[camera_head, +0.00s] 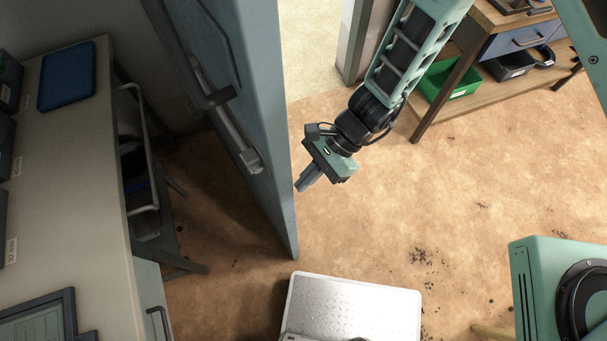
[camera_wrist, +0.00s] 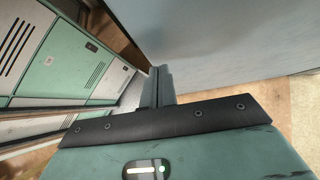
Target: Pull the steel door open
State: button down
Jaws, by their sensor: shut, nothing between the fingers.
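The steel door (camera_head: 225,60) stands swung open in the head view, blue-grey, with its free edge toward me. A long bar handle (camera_head: 225,115) runs along its left face. My gripper (camera_head: 302,186) is on the other side of the door, to the right of its edge, and apart from the handle. Its fingers are shut with nothing between them and point toward the door's edge. In the wrist view the shut fingers (camera_wrist: 157,82) lie close to the door's broad face (camera_wrist: 230,35); I cannot tell whether they touch. The handle does not show in the wrist view.
A workbench (camera_head: 95,200) with a blue tray (camera_head: 67,76) stands at the left, near the door's handle side. A wooden bench (camera_head: 480,75) with a green bin (camera_head: 447,80) stands at the upper right. A doorway opens behind. The brown floor (camera_head: 450,190) at the right is mostly clear.

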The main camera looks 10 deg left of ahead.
jog(key=shift+s+a, duration=0.2)
jog(key=shift+s, duration=0.05)
jog(key=s+a+b, duration=0.5)
jog(key=s+a, duration=0.4)
jog(key=a, duration=0.2)
jog(key=shift+s, duration=0.3)
jog(key=shift+d, duration=0.1)
